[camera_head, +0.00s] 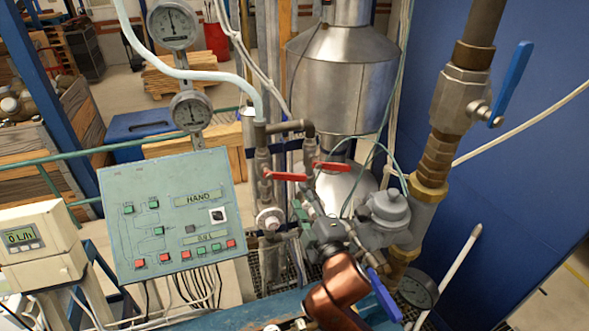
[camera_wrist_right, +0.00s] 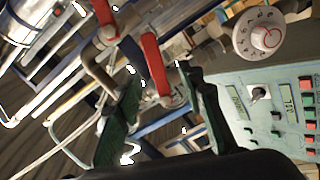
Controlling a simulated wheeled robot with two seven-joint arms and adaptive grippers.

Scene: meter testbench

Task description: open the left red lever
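The left red lever (camera_head: 285,176) lies roughly level on its valve on the left vertical pipe in the head view. A second red lever (camera_head: 333,166) sits to its right on the neighbouring pipe. My right gripper (camera_head: 307,208) is below the levers, its arm reaching up from the bottom. In the wrist view my right gripper (camera_wrist_right: 160,115) has its dark green fingers apart, with nothing held between them. A red lever (camera_wrist_right: 155,65), apparently the left one, shows beyond the gap between the fingers. The other red lever (camera_wrist_right: 105,18) is at upper left. My left gripper is not in view.
The control panel (camera_head: 175,215) stands left of the pipes. A round white dial (camera_head: 268,219) sits below the left lever. A blue-handled valve (camera_head: 510,85) is on the thick pipe at right. A grey meter body (camera_head: 388,212) crowds the space right of my gripper.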

